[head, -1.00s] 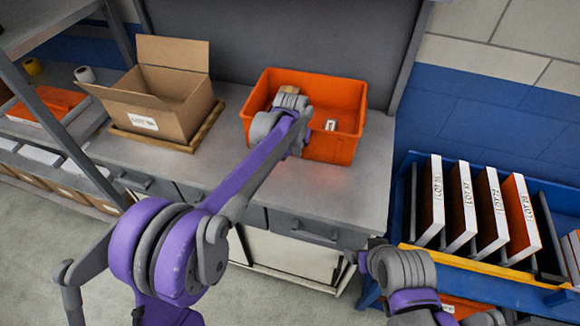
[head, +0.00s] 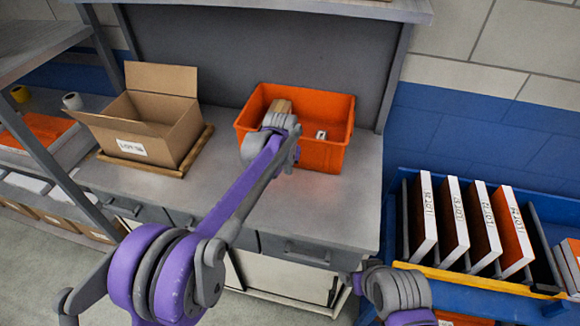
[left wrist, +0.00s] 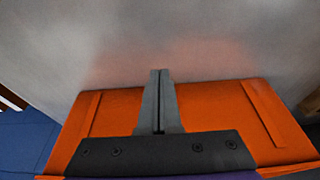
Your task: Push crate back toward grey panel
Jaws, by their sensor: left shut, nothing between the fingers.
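The orange crate (head: 325,157) stands upright on the grey bench, in front of the upright grey panel (head: 260,55). A strip of bench seems to lie between them, but the crate's rim hides most of it. My left wrist covers the crate's front left part, and its fingers are hidden behind the wrist in the head view. In the left wrist view my left gripper (left wrist: 161,78) is shut and empty, its fingers in front of the crate's ribbed orange wall (left wrist: 215,97). Whether they touch is hard to tell.
An open cardboard box (head: 160,125) stands on a wooden tray (head: 115,162) left of the crate. A blue rack (head: 405,185) with several upright panels is at the right. The bench (head: 300,205) is clear in front of the crate.

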